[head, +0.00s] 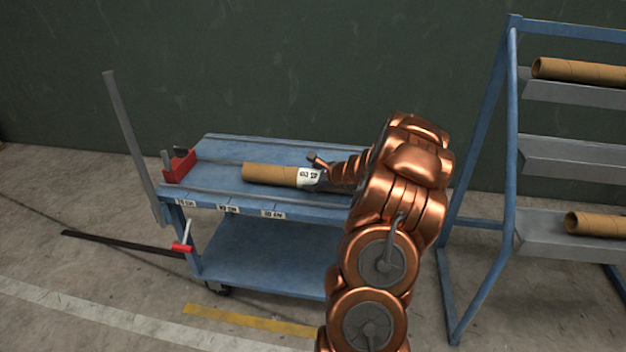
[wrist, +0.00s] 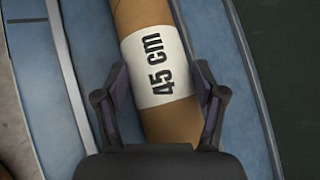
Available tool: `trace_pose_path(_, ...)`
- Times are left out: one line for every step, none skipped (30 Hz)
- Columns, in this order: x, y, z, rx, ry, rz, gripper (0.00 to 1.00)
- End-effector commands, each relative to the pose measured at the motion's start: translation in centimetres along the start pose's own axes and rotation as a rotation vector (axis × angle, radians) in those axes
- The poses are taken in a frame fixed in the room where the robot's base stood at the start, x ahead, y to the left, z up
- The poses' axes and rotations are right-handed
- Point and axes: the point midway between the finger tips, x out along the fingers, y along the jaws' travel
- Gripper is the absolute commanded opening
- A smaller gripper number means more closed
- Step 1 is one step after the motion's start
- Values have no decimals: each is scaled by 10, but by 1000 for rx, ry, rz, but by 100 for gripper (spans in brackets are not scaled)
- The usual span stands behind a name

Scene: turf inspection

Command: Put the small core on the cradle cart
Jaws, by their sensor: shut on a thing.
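The cradle cart (head: 215,205) is a blue two-level cart with a grey upright post at its left end. A brown cardboard core (head: 268,173) with a white label lies lengthwise along its top, between the raised rails. In the wrist view the core (wrist: 177,120) has a label reading "45 cm". My gripper (wrist: 160,100) is shut on the core, one finger on each side of it just below the label. In the head view my gripper (head: 318,178) is at the core's right end, partly hidden by my arm. I cannot tell whether the core rests fully on the cart (wrist: 32,70).
A blue rack (head: 515,130) with grey sloped trays stands at the right. It holds one core on the top tray (head: 580,70) and another on the lowest visible tray (head: 597,224). A red block (head: 180,165) sits at the cart's left end. A dark wall is behind.

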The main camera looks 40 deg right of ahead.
Motion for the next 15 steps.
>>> trace_pose_path(0, 0, 0, 2, -1, -1, 3)
trace_pose_path(0, 0, 0, 2, -1, -1, 3)
trace_pose_path(0, -1, 1, 2, -1, -1, 3)
trace_pose_path(0, -1, 1, 2, -1, -1, 3)
trace_pose_path(0, -1, 1, 2, -1, -1, 3)
trace_pose_path(0, 0, 0, 2, -1, -1, 74)
trace_pose_path(0, 0, 0, 2, -1, -1, 77)
trace_pose_path(0, 0, 0, 2, -1, -1, 80)
trace_pose_path(0, 0, 0, 2, -1, -1, 84)
trace_pose_path(0, 0, 0, 2, -1, -1, 87)
trace_pose_path(0, 0, 0, 2, -1, -1, 90)
trace_pose_path(0, 0, 0, 2, -1, -1, 95)
trace_pose_path(0, 0, 0, 2, -1, -1, 97)
trace_pose_path(0, 0, 0, 2, -1, -1, 97)
trace_pose_path(0, 0, 0, 2, -1, 0, 97)
